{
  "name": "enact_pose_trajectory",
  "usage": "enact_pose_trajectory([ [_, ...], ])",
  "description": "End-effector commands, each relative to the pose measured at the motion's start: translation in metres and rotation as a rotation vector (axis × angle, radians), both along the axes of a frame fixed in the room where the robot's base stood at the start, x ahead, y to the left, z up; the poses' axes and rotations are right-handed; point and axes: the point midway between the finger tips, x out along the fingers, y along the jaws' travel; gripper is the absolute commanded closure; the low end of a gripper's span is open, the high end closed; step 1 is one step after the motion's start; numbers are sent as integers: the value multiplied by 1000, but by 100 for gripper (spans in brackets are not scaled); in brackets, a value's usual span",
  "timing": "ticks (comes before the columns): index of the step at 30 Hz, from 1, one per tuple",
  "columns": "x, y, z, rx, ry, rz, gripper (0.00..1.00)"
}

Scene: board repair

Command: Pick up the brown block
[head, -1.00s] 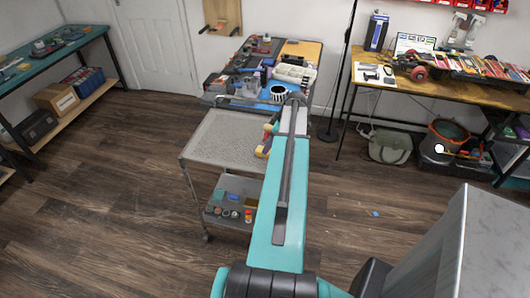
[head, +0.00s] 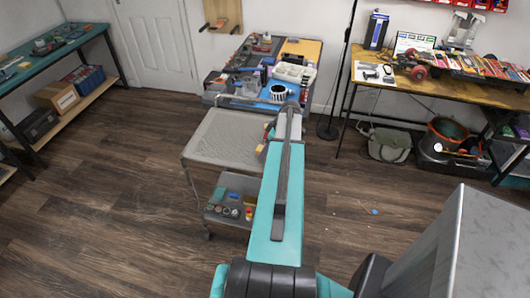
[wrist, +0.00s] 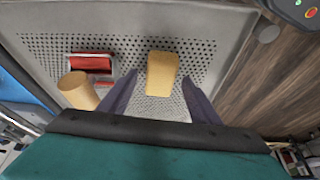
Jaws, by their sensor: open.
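In the wrist view, a tan-yellow block (wrist: 162,73) lies on the perforated grey top of the trolley (wrist: 210,75). My gripper (wrist: 160,82) is open, with one dark finger on each side of this block and a visible gap to each. A tan-brown cylinder (wrist: 78,91) stands to the left, outside the fingers. No plainly darker brown block shows. In the head view, the trolley top (head: 215,140) is partly covered by my arm, and the gripper is hidden.
The trolley's lower shelf (head: 225,217) holds several small items. A cluttered workbench (head: 270,82) stands behind the trolley, and a wooden table (head: 450,80) stands at the right. Wooden floor (head: 110,200) is open at the left.

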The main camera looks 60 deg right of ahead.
Motion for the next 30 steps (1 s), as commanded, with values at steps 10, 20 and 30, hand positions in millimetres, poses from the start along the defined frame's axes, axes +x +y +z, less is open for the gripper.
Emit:
enact_pose_trajectory([
  [10, 0, 0, 0, 0, 0, 0, 78],
  [20, 0, 0, 1, 0, 0, -1, 89],
  [30, 0, -1, 15, -2, -1, 0, 89],
])
